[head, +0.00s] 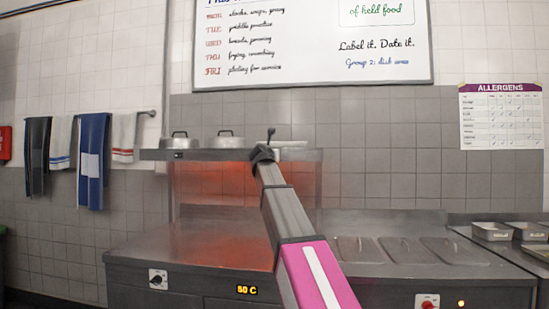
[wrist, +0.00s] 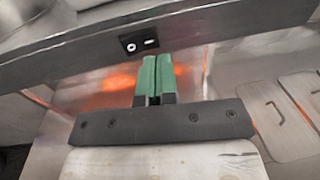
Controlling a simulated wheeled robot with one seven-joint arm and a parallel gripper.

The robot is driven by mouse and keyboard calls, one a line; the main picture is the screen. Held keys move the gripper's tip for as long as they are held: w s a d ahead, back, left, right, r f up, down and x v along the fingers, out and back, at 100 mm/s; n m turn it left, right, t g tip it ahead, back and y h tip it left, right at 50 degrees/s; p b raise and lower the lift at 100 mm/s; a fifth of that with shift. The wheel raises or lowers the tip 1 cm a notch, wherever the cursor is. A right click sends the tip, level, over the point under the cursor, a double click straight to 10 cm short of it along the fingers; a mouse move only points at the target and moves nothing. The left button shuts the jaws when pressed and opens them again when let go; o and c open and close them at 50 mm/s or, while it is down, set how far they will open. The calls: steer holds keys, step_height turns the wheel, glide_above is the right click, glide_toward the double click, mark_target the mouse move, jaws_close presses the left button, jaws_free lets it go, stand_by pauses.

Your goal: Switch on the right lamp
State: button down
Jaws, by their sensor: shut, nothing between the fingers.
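The heated shelf (head: 215,154) has orange-red glow beneath it, strongest on the left and fainter towards the right. A small dark switch (head: 180,155) sits on the left of its front edge. In the wrist view a black switch plate (wrist: 138,44) with a white ring and a white bar sits on the shelf's front edge (wrist: 60,65). My gripper (wrist: 158,58) is shut and empty, its green fingertips just below and right of that plate; I cannot tell if they touch. In the head view my gripper (head: 268,143) is at the shelf's right part, and my arm hides the edge there.
Below is a steel counter (head: 150,250) with a knob (head: 158,279) and a 50 C display (head: 247,290). Lidded wells (head: 400,250) lie to the right, beside metal trays (head: 491,231).

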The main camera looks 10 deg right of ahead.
steer(key=s+a, duration=0.2)
steer(key=s, duration=0.8)
